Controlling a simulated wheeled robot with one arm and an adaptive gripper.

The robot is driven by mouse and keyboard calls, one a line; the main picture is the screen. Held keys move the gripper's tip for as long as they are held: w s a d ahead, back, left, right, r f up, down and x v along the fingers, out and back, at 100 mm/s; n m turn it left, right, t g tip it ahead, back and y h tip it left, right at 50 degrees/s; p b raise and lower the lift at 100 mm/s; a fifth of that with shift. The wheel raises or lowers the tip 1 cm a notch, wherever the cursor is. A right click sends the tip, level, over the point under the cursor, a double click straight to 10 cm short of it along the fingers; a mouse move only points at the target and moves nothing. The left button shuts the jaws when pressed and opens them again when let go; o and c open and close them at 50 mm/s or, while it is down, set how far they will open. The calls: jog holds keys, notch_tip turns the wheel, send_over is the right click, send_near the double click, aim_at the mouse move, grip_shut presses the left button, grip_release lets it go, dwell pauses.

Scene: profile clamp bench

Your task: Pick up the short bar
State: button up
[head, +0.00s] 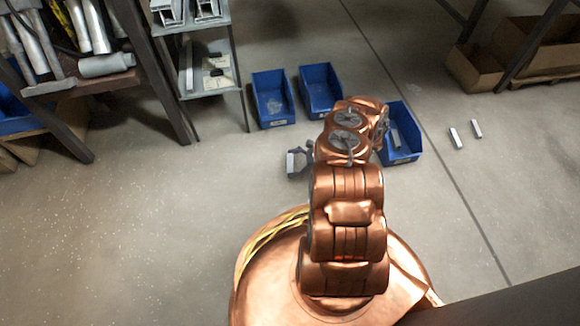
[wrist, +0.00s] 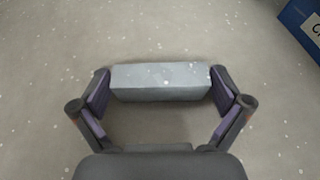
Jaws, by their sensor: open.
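A short grey bar (wrist: 160,82) lies crosswise between the two fingers of my gripper (wrist: 163,92) in the wrist view. One finger is near each end of the bar. The gripper is open, with its fingers wide apart; I cannot tell whether the pads touch the bar ends. In the head view the bar (head: 294,163) shows small and pale beside my gripper (head: 301,160), left of my copper arm and over the floor. Whether the bar rests on the floor is hard to tell.
Blue bins stand behind (head: 272,100), (head: 320,92) and right (head: 402,150) of my arm; the right one holds a grey bar (head: 395,138). Two more bars (head: 456,138), (head: 476,129) lie on the floor. A shelf (head: 210,90) is at upper left. Floor at left is clear.

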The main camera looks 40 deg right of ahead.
aim_at(291, 164)
jog(key=shift+c, duration=0.4)
jog(key=c, duration=0.8)
jog(key=shift+r, duration=0.1)
jog(key=shift+r+p, duration=0.3)
jog(key=r+p, duration=0.2)
jog(key=r, duration=0.1)
jog(key=shift+s+a+r, duration=0.15)
jog(key=shift+a+r, duration=0.05)
jog(key=s+a+p, duration=0.1)
jog(key=s+a, duration=0.2)
jog(key=a, duration=0.1)
jog(key=s+a+p, duration=0.2)
jog(key=s+a, duration=0.1)
jog(key=a, duration=0.1)
jog(key=s+a+p, duration=0.1)
jog(key=s+a, duration=0.2)
jog(key=a, duration=0.1)
jog(key=shift+a+r+p, duration=0.3)
jog(key=shift+r, duration=0.1)
jog(key=shift+w, duration=0.1)
